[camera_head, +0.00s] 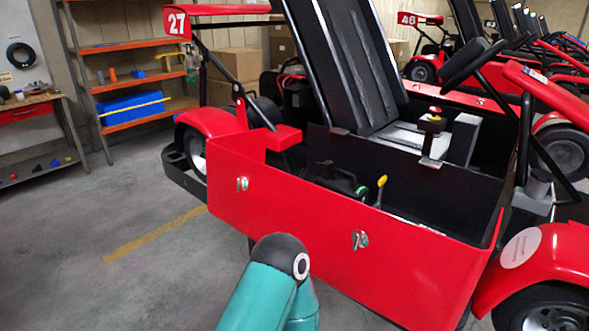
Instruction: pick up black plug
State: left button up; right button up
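A red kart (310,225) numbered 27 stands in front of me, with an open-topped red side box. Inside the box is a dark, blocky item (330,176) with a green part (361,191) beside it. I cannot tell whether this dark item is the black plug, and no other thing shows clearly as a plug. A yellow-topped lever (381,184) stands just to its right. A teal link of my own arm with a dark joint cap rises at the bottom centre, in front of the kart's side. Neither gripper is in view.
A black seat (350,65) and a steering wheel (470,62) rise above the box. A shelf with a blue bin (130,108) and a workbench (30,108) stand at left. More karts fill the right. The grey floor at left is clear.

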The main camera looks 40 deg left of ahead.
aim_at(326, 168)
jog(key=u, duration=0.9)
jog(key=k, duration=0.55)
jog(key=u, duration=0.3)
jog(key=i, duration=0.5)
jog(key=z, duration=0.1)
